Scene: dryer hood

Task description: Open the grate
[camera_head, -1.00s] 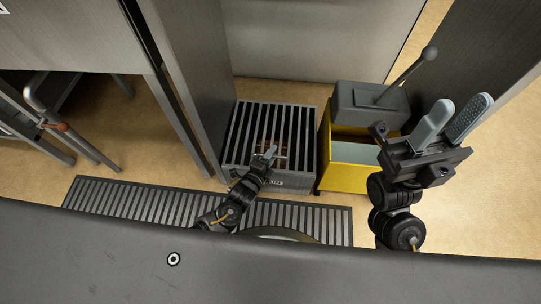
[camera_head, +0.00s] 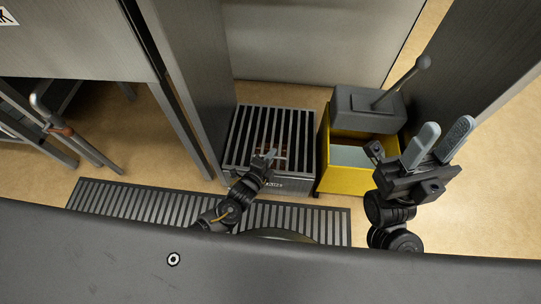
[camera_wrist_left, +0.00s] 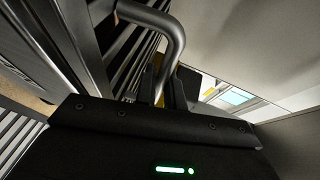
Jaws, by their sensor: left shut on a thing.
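The grate (camera_head: 243,125) is a panel of dark parallel bars lying flat over a grey metal box (camera_head: 293,186), in the middle of the head view. A bent metal handle (camera_wrist_left: 176,40) shows in the wrist view, running down between the fingers. My left gripper (camera_head: 268,155) is over the front part of the grate and is shut on this handle. In the wrist view dark bars lie to the left of the handle; where it joins the grate is hidden. My right gripper (camera_head: 449,127) is raised at the right, with its two grey fingers apart and empty.
A yellow bin (camera_head: 345,180) with a dark lever-topped unit (camera_head: 362,107) stands close to the right of the box. A tall metal post (camera_head: 190,80) stands at its left. A slatted floor drain (camera_head: 130,205) runs in front. Open floor lies at the far right.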

